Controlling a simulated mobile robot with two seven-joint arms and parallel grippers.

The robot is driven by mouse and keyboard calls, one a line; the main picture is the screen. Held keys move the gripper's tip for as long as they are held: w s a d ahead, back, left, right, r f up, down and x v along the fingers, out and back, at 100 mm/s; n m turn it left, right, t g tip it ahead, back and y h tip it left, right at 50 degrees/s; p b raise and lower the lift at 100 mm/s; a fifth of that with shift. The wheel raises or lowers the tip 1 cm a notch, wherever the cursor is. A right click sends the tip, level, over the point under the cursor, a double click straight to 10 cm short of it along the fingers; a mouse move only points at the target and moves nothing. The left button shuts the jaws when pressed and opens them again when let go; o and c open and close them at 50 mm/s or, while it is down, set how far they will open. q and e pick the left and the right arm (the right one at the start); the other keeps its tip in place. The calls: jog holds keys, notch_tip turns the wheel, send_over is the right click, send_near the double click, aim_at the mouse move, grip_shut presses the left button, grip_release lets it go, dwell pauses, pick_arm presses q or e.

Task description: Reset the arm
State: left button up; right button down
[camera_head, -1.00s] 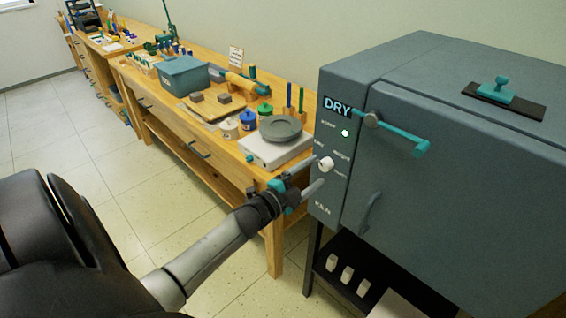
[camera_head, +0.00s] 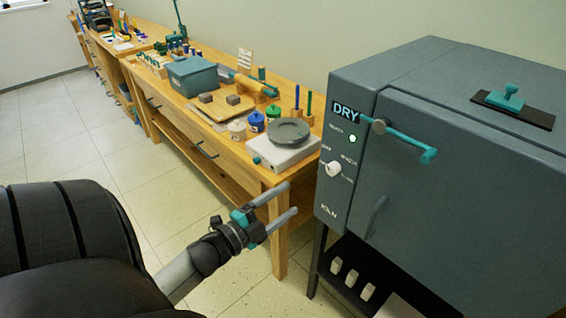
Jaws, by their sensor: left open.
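My left arm comes in from the lower left. Its gripper (camera_head: 293,199) is open and empty, with two grey fingers pointing right, in front of the wooden bench's near leg. It is apart from the kiln (camera_head: 440,190), a grey-blue box at the right. The kiln's white knob (camera_head: 333,169) is on the front panel, to the upper right of the fingertips. The panel shows the word DRY and a lit green lamp (camera_head: 352,139). My right gripper is not in view.
A wooden bench (camera_head: 215,140) runs along the wall with a turntable scale (camera_head: 287,141), jars and a teal bin (camera_head: 192,77). The kiln's teal handle (camera_head: 408,144) juts out. Small white blocks (camera_head: 352,278) lie on the shelf below. The tiled floor (camera_head: 75,140) at left is clear.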

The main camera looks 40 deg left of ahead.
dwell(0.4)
pick_arm(q)
jog(key=s+d+f+n+g+y, duration=0.1)
jog(key=s+f+n+g, duration=0.2)
jog(key=f, duration=0.6)
jog(key=s+d+f+n+g+b, duration=0.15)
jog(key=s+f, duration=0.25)
jog(key=f, duration=0.6)
jog(key=s+d+f+n+g+y+p, duration=0.1)
jog(key=s+f+n+g, duration=0.25)
jog(key=f, duration=0.55)
jog(key=s+d+f+n+g, duration=0.1)
jog(key=s+d+f+g, duration=0.2)
jog(key=s+f, duration=0.2)
jog(key=s+d+f+n+g+b, duration=0.1)
jog(key=s+d+f+g, duration=0.2)
jog(key=s, duration=0.7)
jog(key=s+d+f+n+g, duration=0.1)
jog(key=s+d+f+g, duration=0.2)
jog(key=s+d+f, duration=0.2)
notch_tip(320, 180, down, 2)
jog(key=s, duration=0.2)
jog(key=shift+s+f+h, duration=0.25)
jog(key=shift+s+h, duration=0.1)
jog(key=shift+h, duration=0.05)
